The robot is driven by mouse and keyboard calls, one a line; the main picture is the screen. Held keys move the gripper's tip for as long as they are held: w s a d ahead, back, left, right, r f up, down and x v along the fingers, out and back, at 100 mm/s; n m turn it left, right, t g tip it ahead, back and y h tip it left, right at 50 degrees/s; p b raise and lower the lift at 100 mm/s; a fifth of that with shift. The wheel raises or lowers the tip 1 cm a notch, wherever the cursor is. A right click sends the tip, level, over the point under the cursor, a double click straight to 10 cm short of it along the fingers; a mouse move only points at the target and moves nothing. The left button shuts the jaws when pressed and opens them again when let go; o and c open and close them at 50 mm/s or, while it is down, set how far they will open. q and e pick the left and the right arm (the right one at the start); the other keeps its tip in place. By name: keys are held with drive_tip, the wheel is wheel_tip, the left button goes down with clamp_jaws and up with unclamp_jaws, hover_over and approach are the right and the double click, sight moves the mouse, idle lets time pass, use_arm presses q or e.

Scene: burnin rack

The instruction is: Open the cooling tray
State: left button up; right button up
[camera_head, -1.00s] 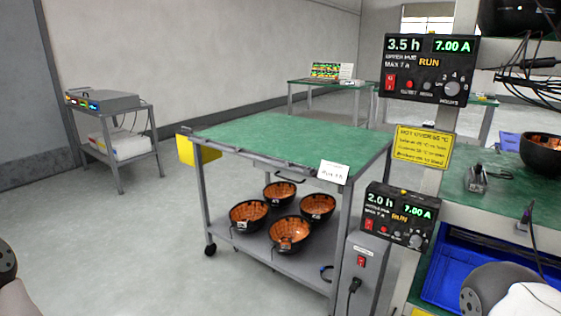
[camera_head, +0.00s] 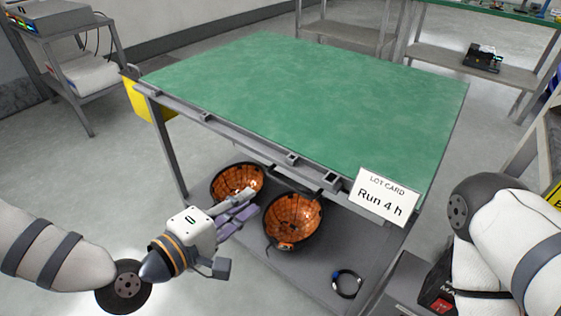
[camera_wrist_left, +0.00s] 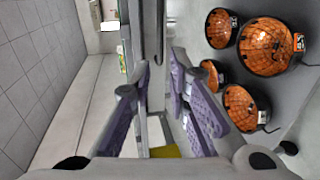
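No part is clearly recognisable as the cooling tray. A trolley with a green top (camera_head: 310,100) stands ahead, with a grey rail (camera_head: 230,135) along its front edge. My left gripper (camera_head: 245,208) is in front of the trolley, below the rail and left of the bar. In the wrist view its purple fingers (camera_wrist_left: 162,62) are apart with nothing held, and a grey bar shows beyond them. My right arm enters at right; its gripper is out of view.
Bowls with orange insides (camera_head: 294,220) stand on the trolley's lower shelf (camera_head: 310,282), beside a dark ring (camera_head: 347,283). A lot card (camera_head: 384,197) reading "Run 4 h" hangs at the front right corner. A yellow box (camera_head: 148,100) hangs at the left. The green top is clear.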

sight(280, 181)
use_arm(q)
drive_tip(key=x, duration=1)
drive_tip(key=shift+w+d+f+b, duration=0.1)
drive_tip(key=shift+w+d+b, duration=0.1)
drive_tip(key=shift+d+b, duration=0.2)
clamp_jaws()
